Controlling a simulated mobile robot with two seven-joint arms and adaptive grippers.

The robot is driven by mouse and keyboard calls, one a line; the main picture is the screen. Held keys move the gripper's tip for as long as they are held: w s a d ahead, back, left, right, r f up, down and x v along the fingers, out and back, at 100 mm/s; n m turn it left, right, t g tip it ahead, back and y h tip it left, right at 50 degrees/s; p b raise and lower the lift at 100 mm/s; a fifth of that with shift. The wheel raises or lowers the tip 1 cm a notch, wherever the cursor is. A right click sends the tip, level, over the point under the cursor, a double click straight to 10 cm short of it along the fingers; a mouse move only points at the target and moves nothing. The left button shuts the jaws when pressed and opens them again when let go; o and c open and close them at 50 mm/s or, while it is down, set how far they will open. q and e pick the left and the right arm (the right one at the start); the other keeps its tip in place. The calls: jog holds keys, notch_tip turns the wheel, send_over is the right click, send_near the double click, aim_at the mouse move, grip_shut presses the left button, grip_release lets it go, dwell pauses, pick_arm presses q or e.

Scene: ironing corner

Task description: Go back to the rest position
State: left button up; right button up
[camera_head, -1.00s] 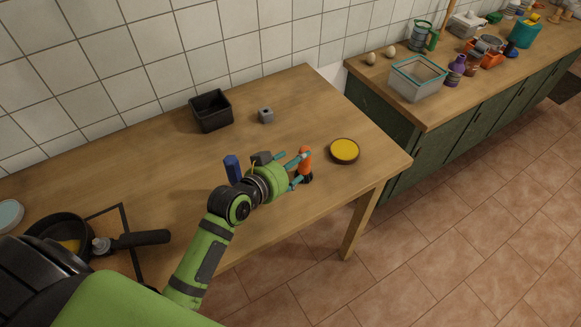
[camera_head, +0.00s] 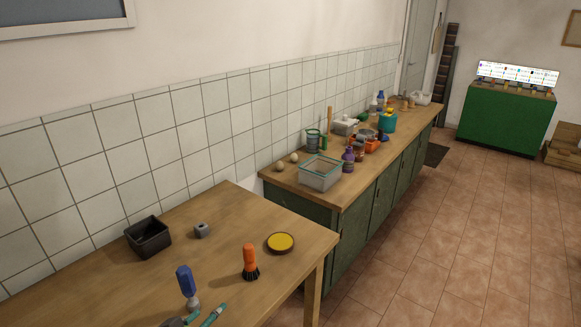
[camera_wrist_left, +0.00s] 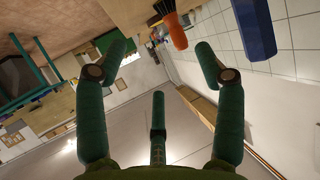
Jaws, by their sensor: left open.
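My left gripper (camera_head: 200,318) shows only its teal fingertips at the bottom edge of the head view, over the wooden table. In the left wrist view its teal fingers (camera_wrist_left: 160,62) are spread wide with nothing between them. An orange-handled brush (camera_head: 250,262) stands upright on the table, bristles down, apart from the fingers. It also shows past the fingers in the left wrist view (camera_wrist_left: 175,30). A blue-handled tool (camera_head: 186,281) stands near the fingertips and also shows at the top right of the wrist view (camera_wrist_left: 254,28). My right gripper is in neither view.
The wooden table (camera_head: 95,275) holds a black bin (camera_head: 148,237), a small grey block (camera_head: 202,230) and a round yellow-topped tin (camera_head: 280,243). A green counter (camera_head: 352,215) beyond carries a clear box (camera_head: 320,174) and several items. The tiled floor at right is open.

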pick_arm(q)
jog(key=s, duration=0.1)
jog(key=s+f+g, duration=0.1)
jog(key=s, duration=0.1)
jog(key=shift+s+d+f, duration=0.15)
jog(key=shift+d+f, duration=0.05)
jog(key=shift+f, duration=0.2)
jog(key=s+a+f+n+g+y, duration=0.1)
jog(key=s+f+g+y, duration=0.2)
jog(key=s, duration=0.6)
jog(key=s+a+f+g, duration=0.15)
jog(key=s+g, duration=0.35)
jog(key=s, duration=0.5)
notch_tip(320, 180, down, 23)
jog(key=s+g, duration=0.1)
jog(key=s+a+f+g+b, duration=0.1)
jog(key=s+a+f, duration=0.1)
jog(key=s+f, duration=1.4)
jog(key=shift+s+a+f+y, duration=0.2)
jog(key=shift+s+f+y, duration=0.05)
jog(key=shift+f+y, duration=0.05)
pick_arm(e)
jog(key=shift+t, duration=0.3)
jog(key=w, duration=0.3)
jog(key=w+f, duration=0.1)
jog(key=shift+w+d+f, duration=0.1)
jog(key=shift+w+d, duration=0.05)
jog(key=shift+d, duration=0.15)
